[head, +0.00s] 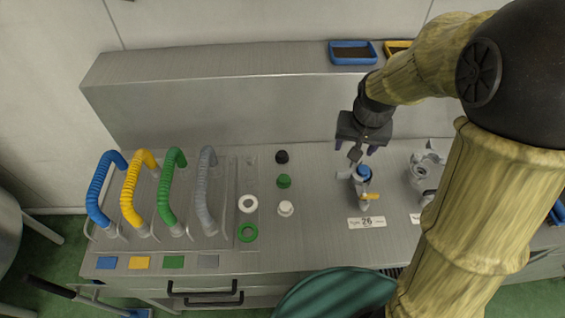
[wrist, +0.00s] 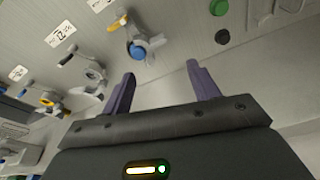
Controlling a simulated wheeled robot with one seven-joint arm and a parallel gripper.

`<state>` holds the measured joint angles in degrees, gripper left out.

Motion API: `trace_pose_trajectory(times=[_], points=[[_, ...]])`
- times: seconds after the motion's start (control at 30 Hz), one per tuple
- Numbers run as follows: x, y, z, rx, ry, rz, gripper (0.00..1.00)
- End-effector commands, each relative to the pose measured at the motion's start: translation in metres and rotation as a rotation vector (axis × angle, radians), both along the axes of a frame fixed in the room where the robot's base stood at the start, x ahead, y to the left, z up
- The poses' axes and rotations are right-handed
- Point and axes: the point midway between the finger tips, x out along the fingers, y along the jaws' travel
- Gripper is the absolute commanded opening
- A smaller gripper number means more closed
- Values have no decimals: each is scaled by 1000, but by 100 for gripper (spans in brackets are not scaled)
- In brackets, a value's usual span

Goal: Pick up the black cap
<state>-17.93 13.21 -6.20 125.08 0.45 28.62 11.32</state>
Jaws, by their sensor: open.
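The black cap (head: 282,157) stands on the steel bench, at the back of a short column of caps, behind the green cap (head: 284,181) and the white cap (head: 286,208). In the wrist view a small dark round thing (wrist: 222,37) near the top looks like the black cap. A green cap (wrist: 219,7) is beside it at the top edge. My gripper (head: 364,152) is open and empty above the bench, to the right of the black cap and near the blue-topped valve. Its two purple fingers (wrist: 162,88) are wide apart in the wrist view.
A valve with a blue top and yellow lever (head: 365,174) stands below my gripper. A grey fitting (head: 428,160) is further right. White and green rings (head: 247,233) and several coloured hoses (head: 135,187) are left of the caps. A raised steel ledge (head: 220,105) runs behind.

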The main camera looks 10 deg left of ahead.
Motion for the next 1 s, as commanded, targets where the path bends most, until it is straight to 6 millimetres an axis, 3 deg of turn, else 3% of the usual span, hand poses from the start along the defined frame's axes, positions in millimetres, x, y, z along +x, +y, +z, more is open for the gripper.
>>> trace_pose_trajectory(times=[0.03,0.2,0.3,0.4,0.53,0.83,1.0], points=[[19,27,-23,-2,0,16,60],[62,111,-55,-11,-13,31,60],[76,157,-69,-19,-25,40,60],[81,188,-77,-24,-35,47,60],[83,203,-77,-25,-43,46,60],[83,202,-76,-25,-42,45,60],[87,202,-91,-27,-39,45,60]])
